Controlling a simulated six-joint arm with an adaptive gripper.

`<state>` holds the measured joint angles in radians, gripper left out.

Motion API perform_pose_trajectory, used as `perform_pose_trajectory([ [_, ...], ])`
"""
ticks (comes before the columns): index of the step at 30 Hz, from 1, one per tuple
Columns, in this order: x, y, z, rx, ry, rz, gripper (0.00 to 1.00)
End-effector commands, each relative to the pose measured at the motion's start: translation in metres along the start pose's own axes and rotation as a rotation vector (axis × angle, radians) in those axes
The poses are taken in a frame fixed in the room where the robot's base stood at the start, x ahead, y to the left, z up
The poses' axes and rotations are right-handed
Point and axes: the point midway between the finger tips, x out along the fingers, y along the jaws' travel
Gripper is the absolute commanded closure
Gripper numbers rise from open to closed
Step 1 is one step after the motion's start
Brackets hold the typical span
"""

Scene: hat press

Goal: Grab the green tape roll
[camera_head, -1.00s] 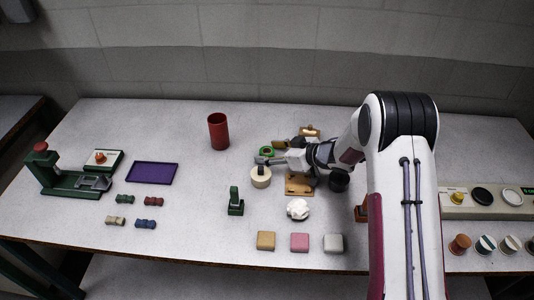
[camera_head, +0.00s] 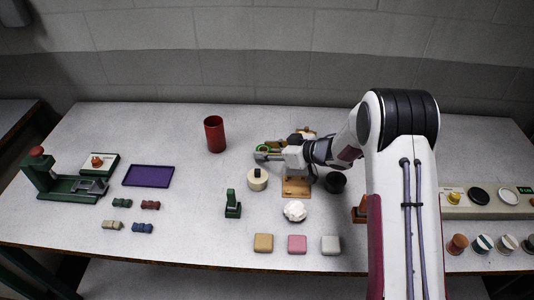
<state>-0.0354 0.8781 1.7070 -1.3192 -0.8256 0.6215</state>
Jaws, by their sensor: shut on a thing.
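The green tape roll (camera_head: 264,149) is a small green ring behind the middle of the table, just right of the red cup. My gripper (camera_head: 262,154) reaches in from the right at the roll, with its fingers at the roll's near side. The fingers are shut on the roll. The fingers hide part of the ring. Whether the roll touches the table cannot be told.
A red cup (camera_head: 215,134) stands left of the roll. A cream round pot with a dark knob (camera_head: 257,180) stands just in front of my gripper. A wooden board (camera_head: 296,187) and a black cup (camera_head: 335,182) lie to the right. The table's back left is clear.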

Motion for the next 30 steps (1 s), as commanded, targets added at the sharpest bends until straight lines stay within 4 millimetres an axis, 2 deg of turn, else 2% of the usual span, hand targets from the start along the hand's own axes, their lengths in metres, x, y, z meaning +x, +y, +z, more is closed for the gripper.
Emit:
perform_pose_trajectory([
  [12, -0.026, 0.001, -0.049, -0.002, 0.001, 0.001, 0.81],
  [18, -0.036, 0.000, -0.066, -0.002, 0.001, 0.000, 0.81],
  [30, -0.039, 0.000, -0.072, 0.001, 0.000, 0.000, 0.81],
])
